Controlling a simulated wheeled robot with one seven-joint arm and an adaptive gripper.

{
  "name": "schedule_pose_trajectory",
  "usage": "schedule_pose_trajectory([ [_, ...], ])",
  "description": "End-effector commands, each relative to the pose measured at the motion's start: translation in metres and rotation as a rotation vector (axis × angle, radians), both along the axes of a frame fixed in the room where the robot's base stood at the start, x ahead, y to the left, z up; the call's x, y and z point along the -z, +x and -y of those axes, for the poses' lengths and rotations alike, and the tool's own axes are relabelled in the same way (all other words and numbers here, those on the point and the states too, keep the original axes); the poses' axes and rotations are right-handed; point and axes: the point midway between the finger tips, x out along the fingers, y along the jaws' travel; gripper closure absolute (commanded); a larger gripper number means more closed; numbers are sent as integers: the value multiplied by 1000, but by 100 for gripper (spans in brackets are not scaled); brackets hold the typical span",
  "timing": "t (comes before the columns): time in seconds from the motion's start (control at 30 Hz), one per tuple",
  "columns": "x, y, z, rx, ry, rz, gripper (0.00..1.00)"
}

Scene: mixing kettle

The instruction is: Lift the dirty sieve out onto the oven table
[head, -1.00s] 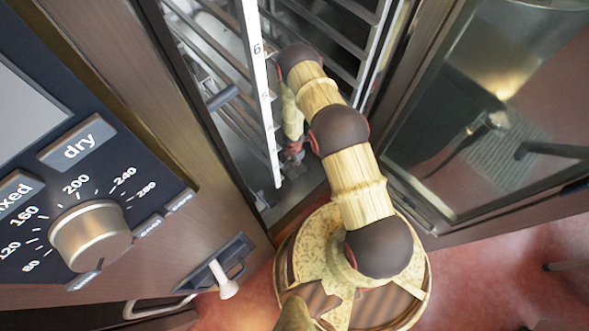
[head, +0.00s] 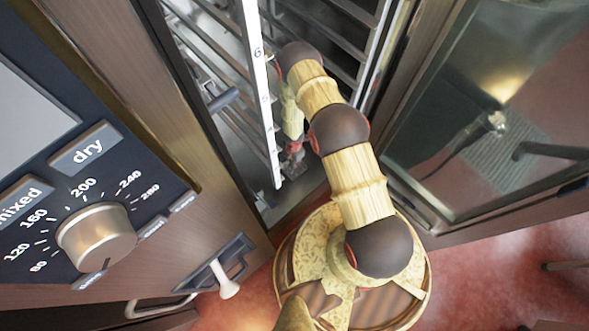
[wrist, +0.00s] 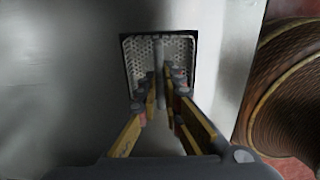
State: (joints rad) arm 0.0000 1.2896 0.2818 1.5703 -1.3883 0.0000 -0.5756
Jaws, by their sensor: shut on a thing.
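The sieve (wrist: 141,55) is a square of pale perforated metal in the wrist view. It sits in a square opening in the grey metal oven floor (wrist: 75,75). A narrow upright bar runs up its middle. My gripper (wrist: 164,78) reaches down over the sieve, its fingers shut on this bar, which looks like the sieve's handle. The fingers cover the lower part of the sieve. In the head view my gripper (head: 292,160) is low inside the open oven, near its floor; the sieve cannot be made out there.
A white numbered rack upright (head: 262,95) stands just left of my arm. The glass oven door (head: 480,150) is open at right. The control panel with a knob (head: 97,237) and a white-tipped lever (head: 226,280) are at left. No oven table is recognizable.

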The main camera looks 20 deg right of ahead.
Motion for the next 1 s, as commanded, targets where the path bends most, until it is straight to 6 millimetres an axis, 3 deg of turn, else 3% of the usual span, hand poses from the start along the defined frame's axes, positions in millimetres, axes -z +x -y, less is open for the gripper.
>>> schedule_pose_trajectory([
  [0.7, -42, 1, 0, 1, 0, 1, 100],
  [1.0, -46, 0, 0, 0, 0, 1, 100],
])
